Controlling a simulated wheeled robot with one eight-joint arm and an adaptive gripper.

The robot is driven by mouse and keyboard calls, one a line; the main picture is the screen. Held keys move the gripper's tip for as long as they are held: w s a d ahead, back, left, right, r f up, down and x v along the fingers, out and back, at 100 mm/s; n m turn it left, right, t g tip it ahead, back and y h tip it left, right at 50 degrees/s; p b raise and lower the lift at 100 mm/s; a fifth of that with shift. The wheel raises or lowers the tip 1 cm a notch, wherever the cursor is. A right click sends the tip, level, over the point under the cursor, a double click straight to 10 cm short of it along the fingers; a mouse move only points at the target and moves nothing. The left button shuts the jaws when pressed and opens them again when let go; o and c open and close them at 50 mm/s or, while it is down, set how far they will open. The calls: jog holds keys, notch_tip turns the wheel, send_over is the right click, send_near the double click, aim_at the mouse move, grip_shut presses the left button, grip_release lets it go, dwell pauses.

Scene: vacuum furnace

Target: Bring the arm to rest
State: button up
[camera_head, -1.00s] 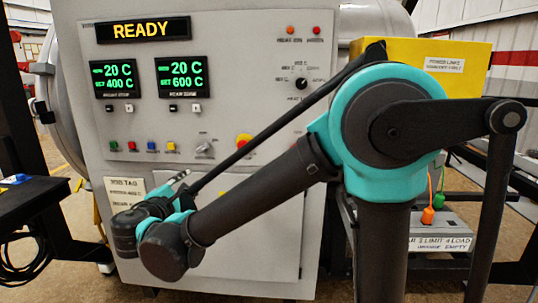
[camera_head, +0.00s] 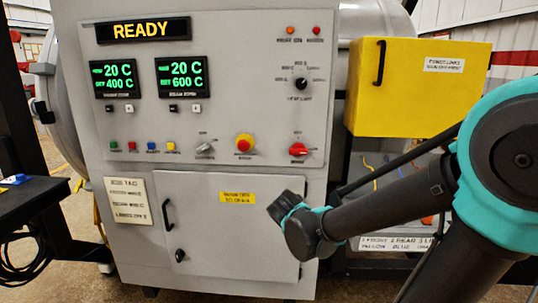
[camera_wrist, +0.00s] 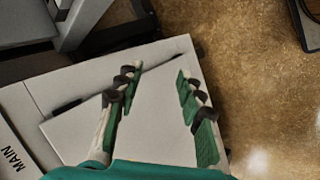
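My arm crosses the right side of the head view, in front of the grey control cabinet (camera_head: 230,120). Its wrist end lies before the right part of the lower cabinet door (camera_head: 215,230), and the gripper fingers cannot be made out there. In the wrist view my gripper (camera_wrist: 158,76) is open, its two green-padded fingers spread apart with nothing held between them. Beyond the fingers is a pale panel (camera_wrist: 155,115) with a thin dark-ended line or rod across it. I cannot tell whether the fingers touch anything.
A yellow box (camera_head: 418,88) is at the right of the cabinet, partly behind my arm. A dark table (camera_head: 35,198) stands at the left edge. The display reads READY (camera_head: 142,30). Bare concrete floor (camera_wrist: 245,90) shows at the right in the wrist view.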

jog(key=s+d+f+m+g+y, duration=0.1)
jog(key=s+d+f+m+y, duration=0.1)
jog(key=s+d+f+m, duration=0.1)
jog(key=s+d+f+m+g+y, duration=0.1)
jog(key=s+d+f+m+y, duration=0.1)
jog(key=s+m, duration=0.4)
notch_tip(320, 180, down, 3)
jog(key=shift+s+d+r, duration=0.1)
jog(key=shift+s+d, duration=0.7)
jog(key=shift+s, duration=0.2)
